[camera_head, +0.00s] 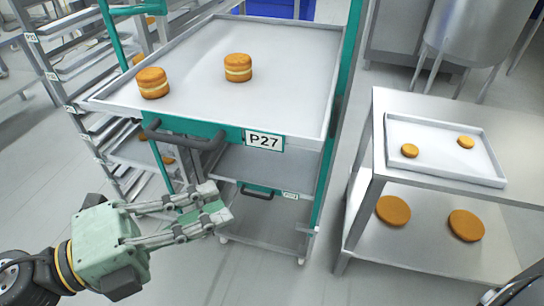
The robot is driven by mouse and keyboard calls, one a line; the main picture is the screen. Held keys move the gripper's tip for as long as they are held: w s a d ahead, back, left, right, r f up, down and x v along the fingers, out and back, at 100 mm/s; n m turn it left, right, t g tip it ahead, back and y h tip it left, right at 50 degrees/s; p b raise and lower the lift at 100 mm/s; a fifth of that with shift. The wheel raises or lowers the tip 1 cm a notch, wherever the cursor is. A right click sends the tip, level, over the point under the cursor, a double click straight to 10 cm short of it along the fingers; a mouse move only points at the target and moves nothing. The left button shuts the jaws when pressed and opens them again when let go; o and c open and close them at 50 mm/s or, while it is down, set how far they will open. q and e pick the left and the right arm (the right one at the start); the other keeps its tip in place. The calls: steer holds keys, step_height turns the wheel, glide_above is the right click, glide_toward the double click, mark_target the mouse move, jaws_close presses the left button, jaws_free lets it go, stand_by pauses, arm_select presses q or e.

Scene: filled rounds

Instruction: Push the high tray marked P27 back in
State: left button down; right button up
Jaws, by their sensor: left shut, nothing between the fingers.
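The high tray marked P27 (205,60) is a wide grey tray in a teal-framed rack, with its front end toward me. Its P27 label (264,141) is on the front, right of a dark bar handle (185,134). Two filled rounds, one at left (153,83) and one further back (238,68), stand upright on it. My left gripper (218,212) is shut and empty, in front of and below the handle, apart from it in the picture. My right gripper is not in view.
A lower drawer with a dark handle (258,192) sits under the tray. At left stands a metal rack (70,70) with several shelves. At right, a steel table (400,105) bears a small tray (440,165) with two rounds; two larger rounds lie on its lower shelf.

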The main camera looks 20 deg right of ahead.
arm_select(q)
steer(key=w+d+p, duration=0.4)
steer(key=w+d, duration=0.1)
steer(key=d, duration=0.6)
steer(key=shift+a, duration=0.1)
